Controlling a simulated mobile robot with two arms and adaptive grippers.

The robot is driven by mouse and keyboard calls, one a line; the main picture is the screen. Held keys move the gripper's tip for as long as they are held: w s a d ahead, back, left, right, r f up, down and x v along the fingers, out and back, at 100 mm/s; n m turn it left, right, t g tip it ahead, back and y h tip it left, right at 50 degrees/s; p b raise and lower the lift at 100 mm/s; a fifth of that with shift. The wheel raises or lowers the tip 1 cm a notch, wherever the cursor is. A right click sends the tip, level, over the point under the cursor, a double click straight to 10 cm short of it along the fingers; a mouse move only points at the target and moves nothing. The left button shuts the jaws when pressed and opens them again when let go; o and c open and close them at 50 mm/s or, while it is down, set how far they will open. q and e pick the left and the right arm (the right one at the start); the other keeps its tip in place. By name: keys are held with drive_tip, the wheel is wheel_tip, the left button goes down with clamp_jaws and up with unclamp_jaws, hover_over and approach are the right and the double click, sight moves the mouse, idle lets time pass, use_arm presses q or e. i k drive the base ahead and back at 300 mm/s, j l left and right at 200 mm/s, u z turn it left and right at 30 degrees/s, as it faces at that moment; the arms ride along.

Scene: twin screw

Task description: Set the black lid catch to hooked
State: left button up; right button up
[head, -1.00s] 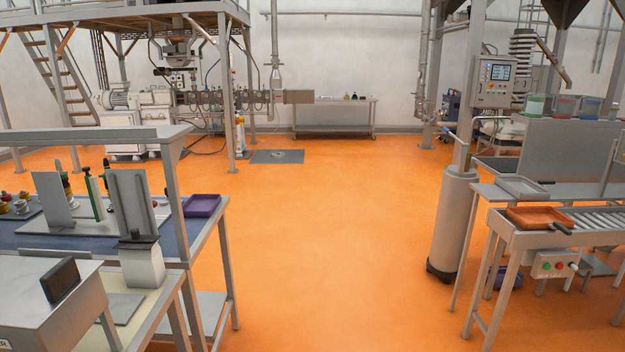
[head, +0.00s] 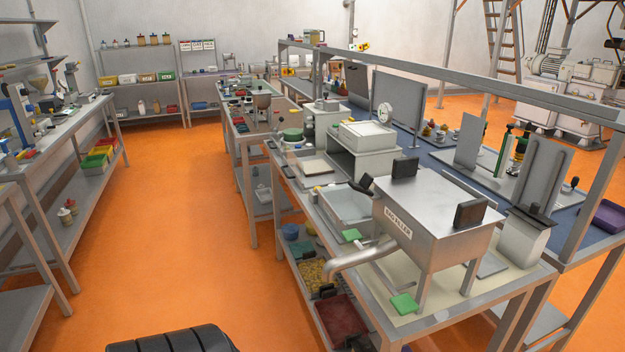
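A steel box (head: 436,212) with a flat lid and a dark-lettered label stands on legs on the bench at right, a bent metal spout (head: 360,256) at its front. Black parts show on it: one upright block (head: 404,167) at the back of the lid, another block (head: 471,214) at the right, and a smaller black piece (head: 363,185) at the left corner. I cannot tell which is the lid catch, or whether it is hooked. Neither of my grippers is in view.
The bench (head: 449,313) also carries a white box unit (head: 364,150), a grey tray (head: 346,204) and green pads (head: 404,304). A grey frame rail (head: 440,75) runs above its back. A workbench (head: 62,142) stands at left. The orange floor (head: 180,215) between is clear.

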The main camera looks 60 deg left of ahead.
sight(365, 182)
drive_tip(key=u, duration=1.55)
